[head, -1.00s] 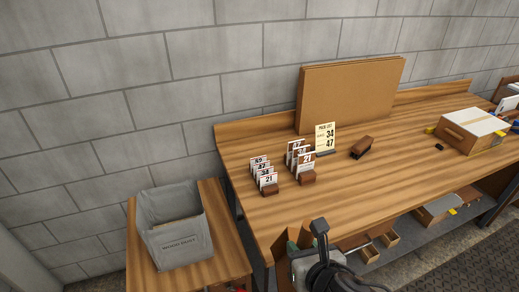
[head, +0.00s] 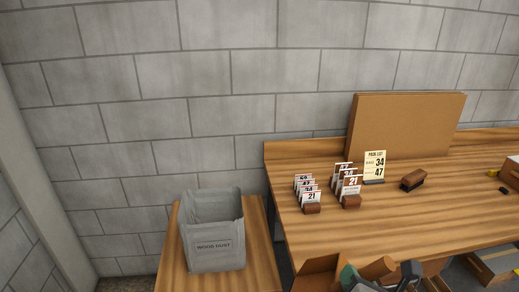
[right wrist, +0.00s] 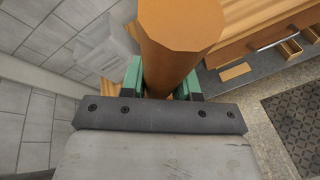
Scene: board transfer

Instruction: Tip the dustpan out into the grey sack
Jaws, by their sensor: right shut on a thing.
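The grey sack (head: 212,262), labelled "WOOD DUST", stands upright and open-topped on a low wooden side table at the left in the head view. My right gripper (head: 352,275) is at the bottom edge, right of the sack and apart from it. It is shut on the brown dustpan (head: 316,270), partly cut off by the frame. In the right wrist view the green fingertips (right wrist: 163,80) clasp the dustpan's thick brown handle (right wrist: 180,35). The dustpan's contents cannot be seen. A pale grey shape behind the handle may be the sack. My left gripper is not in view.
The side table (head: 262,272) adjoins the long workbench (head: 400,220). Number-card holders (head: 312,208), a pick-list sign (head: 375,164), a brown block (head: 413,180) and a large board (head: 405,125) stand on the bench. The air above the sack is clear.

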